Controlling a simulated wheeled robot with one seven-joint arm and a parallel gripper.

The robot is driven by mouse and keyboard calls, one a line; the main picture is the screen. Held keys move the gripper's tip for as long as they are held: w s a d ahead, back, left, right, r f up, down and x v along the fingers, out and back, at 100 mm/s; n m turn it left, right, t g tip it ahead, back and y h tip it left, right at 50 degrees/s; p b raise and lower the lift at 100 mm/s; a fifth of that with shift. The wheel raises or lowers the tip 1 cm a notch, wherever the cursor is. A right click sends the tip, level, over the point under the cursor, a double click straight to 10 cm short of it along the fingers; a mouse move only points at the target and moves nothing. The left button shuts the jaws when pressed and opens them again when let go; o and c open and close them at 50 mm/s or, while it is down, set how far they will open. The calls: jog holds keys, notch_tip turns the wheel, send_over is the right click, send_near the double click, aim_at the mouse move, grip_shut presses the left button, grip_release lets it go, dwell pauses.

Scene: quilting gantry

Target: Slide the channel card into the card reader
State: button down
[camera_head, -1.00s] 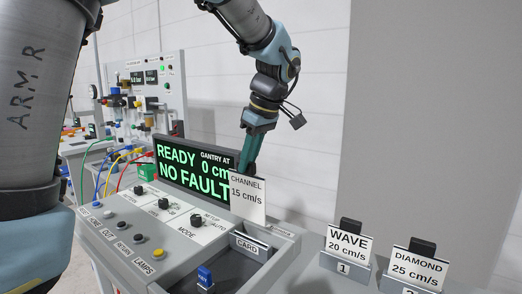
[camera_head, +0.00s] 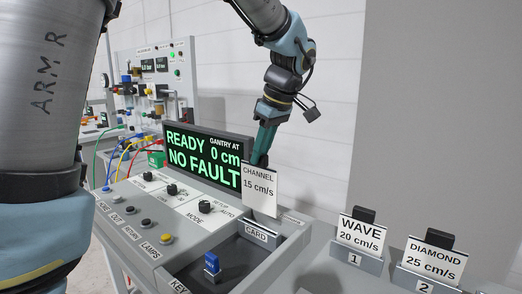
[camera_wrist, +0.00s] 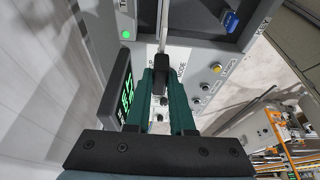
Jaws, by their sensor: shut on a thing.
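The channel card (camera_head: 260,186) is white, printed "CHANNEL 15 cm/s", and hangs nearly upright. My gripper (camera_head: 260,160) is shut on the dark tab at its top. In the wrist view the teal fingers (camera_wrist: 162,88) grip the black tab, and the card (camera_wrist: 163,22) shows almost edge-on beyond them. The card reader (camera_head: 257,234), a grey block labelled "CARD", stands on the console right below the card. The card's lower edge appears just above and behind the reader's front face. I cannot tell whether it touches the slot.
The display (camera_head: 203,158) reads "READY", "NO FAULT" and stands close left of the card. Knobs and buttons cover the console (camera_head: 150,208). A blue key (camera_head: 211,264) sits in front of the reader. The wave card (camera_head: 360,235) and diamond card (camera_head: 433,260) stand in holders at right.

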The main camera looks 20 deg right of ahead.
aim_at(261, 186)
jog(key=shift+f+b, duration=1.05)
jog(key=shift+f, duration=0.7)
jog(key=shift+f+b, duration=2.25)
jog(key=shift+f, duration=0.5)
jog(key=c, duration=0.7)
grip_release()
jog(key=shift+r, duration=0.1)
jog(key=b+v, duration=0.1)
jog(key=v, duration=0.9)
jog(key=shift+s+r, duration=0.2)
jog(key=shift+r, duration=0.1)
